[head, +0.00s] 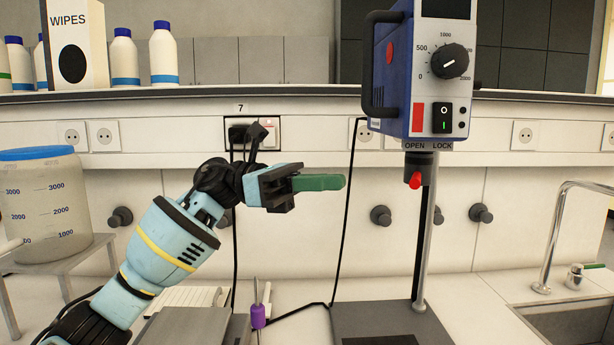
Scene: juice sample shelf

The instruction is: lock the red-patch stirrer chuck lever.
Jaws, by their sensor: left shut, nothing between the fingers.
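The stirrer (392,75) is a blue box with a grey front panel, a black dial, a rocker switch and a red patch (417,118). It is mounted on a metal rod at the right of the head view. Under it is the chuck, with OPEN and LOCK labels (428,146). The lever's red tip (415,181) points down below the OPEN side. My left gripper (335,182) has green fingers, shut and empty. It points right, at about the lever's height in the picture, with a gap between them. My right gripper is not in view.
A stirrer base plate (385,318) lies below the rod. A purple-handled tool (258,316) stands left of it. A black cable (346,215) hangs between gripper and stirrer. A large jar (45,215) stands left, a tap (550,235) right. Bottles (163,55) line the shelf above.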

